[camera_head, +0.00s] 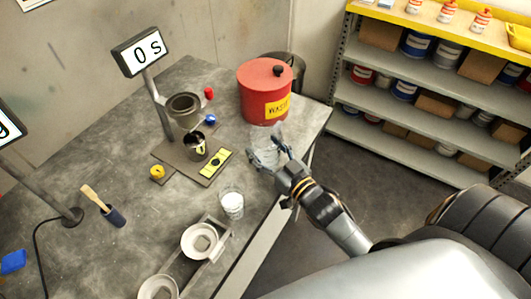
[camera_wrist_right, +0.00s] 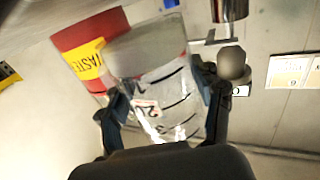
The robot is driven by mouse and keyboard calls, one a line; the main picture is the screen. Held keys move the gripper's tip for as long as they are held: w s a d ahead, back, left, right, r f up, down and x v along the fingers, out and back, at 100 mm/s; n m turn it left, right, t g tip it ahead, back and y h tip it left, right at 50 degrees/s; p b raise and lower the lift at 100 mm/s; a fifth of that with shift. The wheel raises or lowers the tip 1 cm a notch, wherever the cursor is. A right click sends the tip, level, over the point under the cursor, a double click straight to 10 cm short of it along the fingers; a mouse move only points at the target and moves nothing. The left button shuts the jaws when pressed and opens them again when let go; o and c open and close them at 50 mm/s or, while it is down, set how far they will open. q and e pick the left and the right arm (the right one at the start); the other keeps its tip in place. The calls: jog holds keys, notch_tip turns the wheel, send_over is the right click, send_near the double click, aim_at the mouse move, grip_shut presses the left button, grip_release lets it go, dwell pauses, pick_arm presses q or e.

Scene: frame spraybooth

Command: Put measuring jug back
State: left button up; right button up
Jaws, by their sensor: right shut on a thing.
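The clear measuring jug (camera_head: 264,147) is near the table's right edge, in front of the red waste can (camera_head: 265,95). My right gripper (camera_head: 270,152) is shut on the jug. In the right wrist view the jug (camera_wrist_right: 160,90), with black graduation lines and numbers, sits between the two fingers of my right gripper (camera_wrist_right: 163,112). The jug's base and any contact with the table are hard to make out. My left gripper is not in view.
A stand with a grey cup (camera_head: 184,108) and dark tin (camera_head: 195,146) is left of the jug. A white-filled beaker (camera_head: 231,203) and white bowls (camera_head: 200,241) are nearer. A brush (camera_head: 103,206) lies at left. A shelf rack (camera_head: 440,70) stands at back right.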

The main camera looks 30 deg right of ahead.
notch_tip(320, 180, down, 2)
jog(key=shift+f, duration=0.1)
jog(key=shift+f, duration=0.15)
jog(key=o, duration=1.2)
jog(key=shift+o, duration=0.2)
jog(key=shift+s, duration=0.1)
jog(key=s+d+b, duration=0.1)
jog(key=s+b, duration=0.1)
jog(key=s, duration=0.9)
jog(key=shift+s+d, duration=0.35)
jog(key=shift+s, duration=0.05)
